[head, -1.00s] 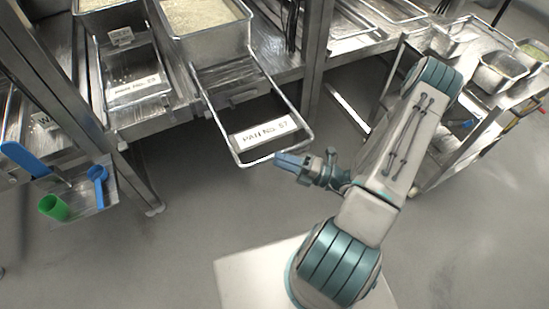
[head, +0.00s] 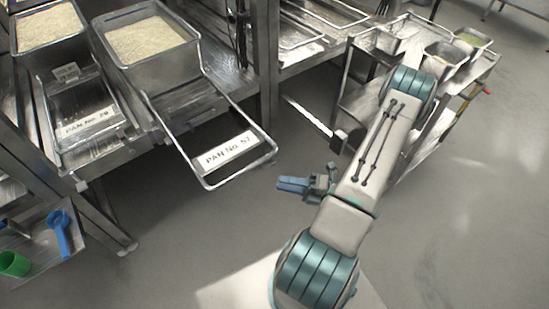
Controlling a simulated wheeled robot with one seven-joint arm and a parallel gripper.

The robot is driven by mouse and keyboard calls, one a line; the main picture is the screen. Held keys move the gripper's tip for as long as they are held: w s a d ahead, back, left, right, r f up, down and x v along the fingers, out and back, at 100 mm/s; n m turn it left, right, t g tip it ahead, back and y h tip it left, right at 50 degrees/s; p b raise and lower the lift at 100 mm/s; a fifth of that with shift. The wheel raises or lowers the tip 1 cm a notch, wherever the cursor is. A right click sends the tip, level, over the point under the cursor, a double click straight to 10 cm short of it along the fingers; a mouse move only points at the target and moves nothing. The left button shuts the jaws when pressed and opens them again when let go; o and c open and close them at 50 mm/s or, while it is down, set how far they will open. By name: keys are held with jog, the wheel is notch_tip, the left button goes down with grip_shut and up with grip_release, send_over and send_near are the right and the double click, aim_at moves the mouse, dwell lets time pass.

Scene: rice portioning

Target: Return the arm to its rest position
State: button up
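My gripper (head: 284,184) is in the head view, at the end of my folded arm, above the open floor. It is to the right of and a little below the pulled-out frame with the label "PAN No. 57" (head: 228,152), with a gap between them. Its blue fingers point left. I see nothing held, but the fingers are too small to tell whether they are open or shut.
Two pans of rice, one at the left (head: 47,27) and one nearer the middle (head: 146,40), sit on the steel rack. A side tray at lower left holds a blue scoop (head: 60,236) and a green cup (head: 14,264). A steel cart (head: 425,140) with pans stands at right.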

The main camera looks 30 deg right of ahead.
jog(key=s+a+r+m+g+h+p, duration=0.1)
jog(key=a+r+m+g+h, duration=0.1)
jog(key=r+m+h, duration=0.3)
jog(key=s+a+r+m+g+h, duration=0.1)
jog(key=a+r+m+g+h, duration=0.2)
jog(key=r+m, duration=1)
jog(key=s+a+r+m+g+h+p, duration=0.1)
jog(key=a+r+m+g+h, duration=0.2)
jog(key=m, duration=0.9)
jog(key=a+r+h, duration=0.3)
jog(key=r+h, duration=0.2)
jog(key=r, duration=0.1)
jog(key=shift+s+r+m+p, duration=0.25)
jog(key=shift+s+m+p, duration=0.1)
jog(key=shift+s+m, duration=0.05)
